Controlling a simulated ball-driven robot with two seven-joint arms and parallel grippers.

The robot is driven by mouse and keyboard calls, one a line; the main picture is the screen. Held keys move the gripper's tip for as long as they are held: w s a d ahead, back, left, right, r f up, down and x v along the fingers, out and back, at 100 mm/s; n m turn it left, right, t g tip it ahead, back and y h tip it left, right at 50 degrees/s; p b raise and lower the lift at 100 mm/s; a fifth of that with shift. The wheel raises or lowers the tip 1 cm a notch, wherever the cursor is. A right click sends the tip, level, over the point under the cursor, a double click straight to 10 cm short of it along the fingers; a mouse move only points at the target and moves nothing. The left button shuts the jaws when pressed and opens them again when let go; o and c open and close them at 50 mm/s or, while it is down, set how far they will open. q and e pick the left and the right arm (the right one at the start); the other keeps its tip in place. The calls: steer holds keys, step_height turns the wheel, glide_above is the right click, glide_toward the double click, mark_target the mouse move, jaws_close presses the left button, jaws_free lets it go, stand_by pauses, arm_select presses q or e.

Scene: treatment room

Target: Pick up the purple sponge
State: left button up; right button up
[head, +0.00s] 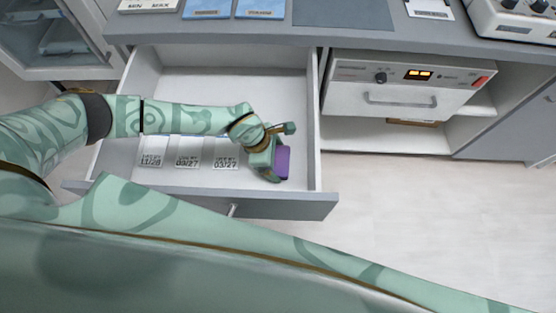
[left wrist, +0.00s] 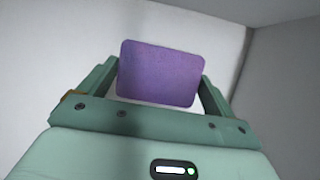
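The purple sponge (head: 283,163) is in the open drawer (head: 190,206), near its front right corner. My left gripper (head: 270,162) reaches down into the drawer at the sponge. In the left wrist view the sponge (left wrist: 160,73) sits between the two fingers of my left gripper (left wrist: 160,88), with a finger close against each side. The fingers appear closed on it. The sponge's underside and any contact with the drawer floor are hidden. My right gripper is not in view.
Several white labelled packets (head: 187,153) lie in the drawer left of the gripper. The drawer's right wall (head: 314,120) is close to the sponge. A counter (head: 270,36) runs behind, and an appliance with a handle (head: 400,85) stands right. Floor at right is clear.

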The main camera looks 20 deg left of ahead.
mark_target(276, 160)
arm_select(q)
steer(key=c, duration=0.4)
step_height(276, 160, up, 9)
steer(key=p, duration=0.3)
steer(key=shift+r+p, duration=0.1)
steer(key=shift+p, duration=0.3)
steer(key=shift+r, duration=0.45)
